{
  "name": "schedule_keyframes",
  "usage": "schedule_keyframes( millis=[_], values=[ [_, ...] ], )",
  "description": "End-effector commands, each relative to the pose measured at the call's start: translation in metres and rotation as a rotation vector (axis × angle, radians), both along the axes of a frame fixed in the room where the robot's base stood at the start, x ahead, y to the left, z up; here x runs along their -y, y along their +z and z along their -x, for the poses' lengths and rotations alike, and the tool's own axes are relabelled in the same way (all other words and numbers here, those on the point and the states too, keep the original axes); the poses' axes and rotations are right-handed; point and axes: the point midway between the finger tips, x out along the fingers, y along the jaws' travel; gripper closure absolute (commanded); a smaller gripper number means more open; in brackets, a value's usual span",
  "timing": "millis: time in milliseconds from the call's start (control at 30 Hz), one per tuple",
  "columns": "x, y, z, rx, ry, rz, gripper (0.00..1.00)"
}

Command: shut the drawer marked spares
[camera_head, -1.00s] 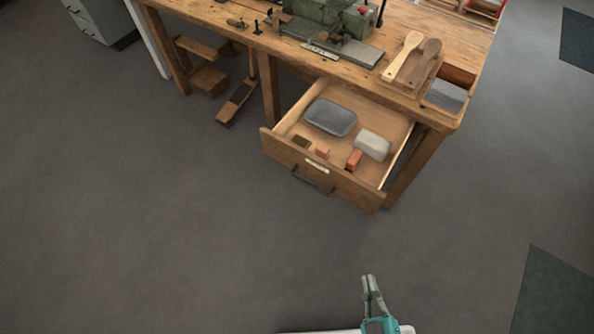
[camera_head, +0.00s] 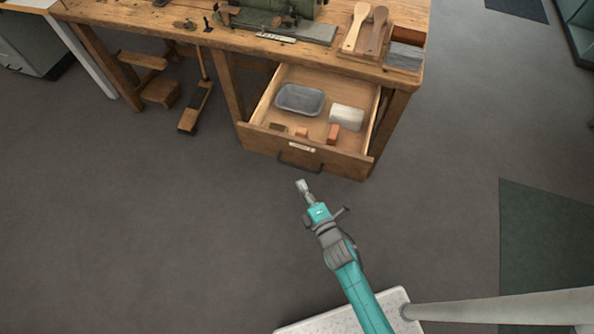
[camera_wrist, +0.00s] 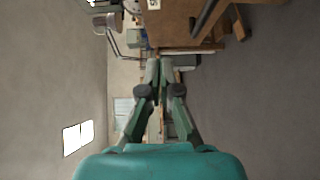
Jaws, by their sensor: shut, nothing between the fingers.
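The drawer marked spares stands pulled out under the wooden bench; its wooden front (camera_head: 265,143) faces me, with a small pale label (camera_head: 302,147) too small to read in the head view. A dark bar handle (camera_head: 299,166) sits below the label. My gripper (camera_head: 301,183) is shut and empty, just in front of the drawer front and a little below the handle in the picture, seemingly apart from it. In the wrist view my closed fingers (camera_wrist: 160,68) point ahead, and the drawer front (camera_wrist: 180,22) shows sideways at the top with its dark handle (camera_wrist: 207,16).
A foot pedal (camera_head: 188,121) stands at left. The floor before the drawer is clear.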

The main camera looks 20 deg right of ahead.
Motion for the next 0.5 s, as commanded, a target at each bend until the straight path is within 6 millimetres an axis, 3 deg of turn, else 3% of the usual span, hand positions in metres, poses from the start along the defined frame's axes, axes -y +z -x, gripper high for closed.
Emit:
schedule_keyframes(
  millis=[500],
  values=[
    [-0.014, 0.001, -0.088, 0.002, 0.0, -0.003, 1.0]
  ],
)
